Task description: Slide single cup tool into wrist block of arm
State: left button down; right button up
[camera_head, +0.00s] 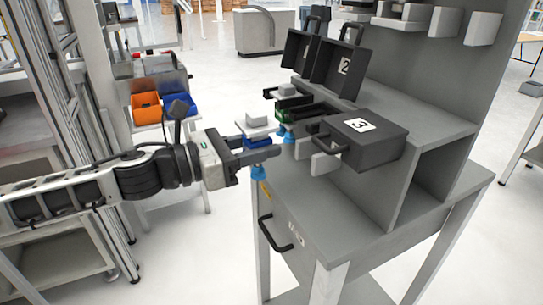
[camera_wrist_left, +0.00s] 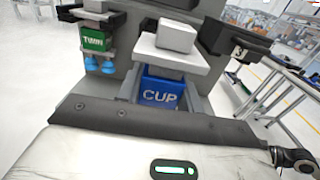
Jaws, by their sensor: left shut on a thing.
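The single cup tool, a blue block marked CUP (camera_wrist_left: 162,93) with a pale grey plate and block on top, sits between the fingers of my left gripper (camera_head: 258,150). The gripper is shut on it. In the head view the tool's blue body (camera_head: 257,138) shows above the fingers, and a blue suction cup (camera_head: 258,173) hangs below. The tool is held beside the grey bench's left edge, near the rack. I cannot make out a wrist block of an arm in either view. My right gripper is not in view.
A green TWIN tool (camera_wrist_left: 94,40) with blue cups hangs in a dark holder just beyond. Black case 3 (camera_head: 368,145) and open case 2 (camera_head: 338,68) stand on the grey bench (camera_head: 440,125). Orange (camera_head: 146,108) and blue bins lie left, behind my arm.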

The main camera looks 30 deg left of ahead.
pick_arm(q)
jog(key=shift+s, duration=0.25)
jog(key=shift+r+p+v, duration=0.25)
jog(key=shift+p+v, duration=0.05)
jog(key=shift+v, duration=0.95)
jog(key=r+p+v, duration=0.1)
jog(key=p+v, duration=0.6)
jog(key=p, duration=0.2)
jog(key=shift+a+r+p, duration=0.25)
jog(key=shift+r+p, duration=0.05)
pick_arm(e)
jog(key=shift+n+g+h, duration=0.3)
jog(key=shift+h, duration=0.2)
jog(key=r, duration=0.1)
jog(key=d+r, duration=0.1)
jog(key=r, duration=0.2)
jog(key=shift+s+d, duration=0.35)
pick_arm(q)
jog(key=shift+s, duration=0.1)
